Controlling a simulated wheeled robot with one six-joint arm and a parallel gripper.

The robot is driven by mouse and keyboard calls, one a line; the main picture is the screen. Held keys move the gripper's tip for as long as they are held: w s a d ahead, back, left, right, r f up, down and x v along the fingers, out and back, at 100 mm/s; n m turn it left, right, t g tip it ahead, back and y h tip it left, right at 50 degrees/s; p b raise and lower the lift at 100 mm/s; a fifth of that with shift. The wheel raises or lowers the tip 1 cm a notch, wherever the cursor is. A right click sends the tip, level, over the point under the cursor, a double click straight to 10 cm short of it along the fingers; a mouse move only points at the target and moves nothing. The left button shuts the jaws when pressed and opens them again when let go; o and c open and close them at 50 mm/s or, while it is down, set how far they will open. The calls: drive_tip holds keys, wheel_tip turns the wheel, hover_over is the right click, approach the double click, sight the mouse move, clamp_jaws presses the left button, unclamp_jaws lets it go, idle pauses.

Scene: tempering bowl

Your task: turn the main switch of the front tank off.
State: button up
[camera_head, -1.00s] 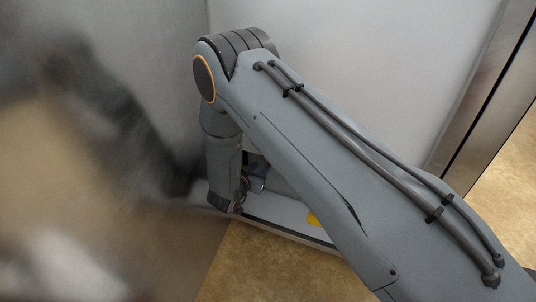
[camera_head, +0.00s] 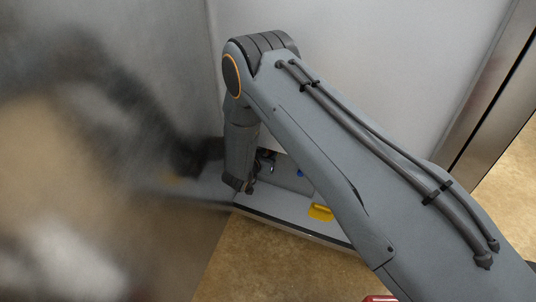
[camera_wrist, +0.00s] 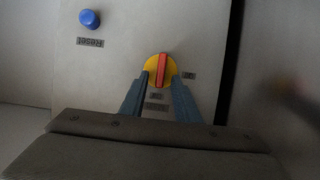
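The main switch (camera_wrist: 161,70) shows in the wrist view as a yellow disc with a red bar handle standing upright on a grey panel (camera_wrist: 120,55). My gripper (camera_wrist: 161,80) is open, its two blue-grey fingers pointing at the switch, one tip on each side of the red handle near the lower part of the disc. I cannot tell whether the tips touch it. In the head view my arm hides the switch, and my gripper is mostly hidden at the arm's lower end.
A blue button (camera_wrist: 90,19) with a label sits upper left of the switch. Small labels are beside and below the switch. A dark vertical gap (camera_wrist: 232,60) runs to the right. In the head view a yellow piece (camera_head: 320,212) lies low near a pale ledge, and a reflective wall stands left.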

clamp_jaws()
drive_tip(key=shift+d+p, duration=0.15)
drive_tip(key=shift+p, duration=0.15)
drive_tip(key=shift+s+d+f+m+t+y+p, duration=0.15)
drive_tip(key=shift+d+f+m+t+y+p, duration=0.45)
drive_tip(key=shift+m, duration=1.65)
drive_tip(key=shift+s+d+f+m+t+y+p, duration=0.2)
drive_tip(key=shift+m+t+y+p, duration=0.8)
drive_tip(key=shift+m, duration=1.2)
drive_tip(key=shift+s+d+f+m+t+y+p, duration=0.1)
drive_tip(key=shift+d+f+m+t+y+p, duration=0.25)
drive_tip(key=shift+m+t+y, duration=1.35)
drive_tip(key=shift+a+f+m+g+h, duration=0.15)
drive_tip(key=shift+m+g+h, duration=0.35)
drive_tip(key=shift+m+g, duration=0.2)
unclamp_jaws()
